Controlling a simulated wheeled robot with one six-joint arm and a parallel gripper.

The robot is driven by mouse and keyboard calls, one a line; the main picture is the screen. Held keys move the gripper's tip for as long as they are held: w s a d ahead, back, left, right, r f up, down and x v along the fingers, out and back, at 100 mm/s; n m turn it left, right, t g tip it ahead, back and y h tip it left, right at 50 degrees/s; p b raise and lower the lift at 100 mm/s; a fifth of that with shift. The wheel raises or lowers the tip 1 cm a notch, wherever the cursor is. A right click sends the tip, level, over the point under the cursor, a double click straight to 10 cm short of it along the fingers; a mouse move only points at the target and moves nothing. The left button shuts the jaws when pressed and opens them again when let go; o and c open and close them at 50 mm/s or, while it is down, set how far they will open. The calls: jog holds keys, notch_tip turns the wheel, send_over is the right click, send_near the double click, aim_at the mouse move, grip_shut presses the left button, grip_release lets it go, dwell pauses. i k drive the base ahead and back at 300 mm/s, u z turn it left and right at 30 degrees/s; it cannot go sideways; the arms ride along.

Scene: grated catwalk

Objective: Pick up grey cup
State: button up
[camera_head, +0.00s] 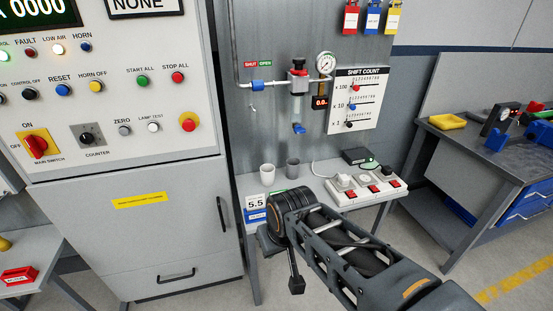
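The grey cup (292,168) is dark grey and stands upright on a small table (317,193) against the wall panel. A lighter, whitish cup (267,174) stands just left of it. My arm reaches up from the lower right and its raised joint is in front of the table, below the cups in the picture. A dark part at the arm's end, seemingly my gripper (297,284), hangs low in front of the table, apart from the cups. Its fingers cannot be made out. Nothing is seen touching the grey cup.
A power strip with red switches (367,190) and a dark box (357,156) share the table. A "5.5" sign (256,203) is at its front left. A tall control cabinet (130,220) stands left; a workbench (480,150) stands right. Valve piping (297,85) hangs above.

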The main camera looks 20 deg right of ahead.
aim_at(293, 164)
jog(key=u, duration=3.55)
jog(key=k, duration=1.75)
jog(key=z, duration=1.4)
jog(key=i, duration=0.5)
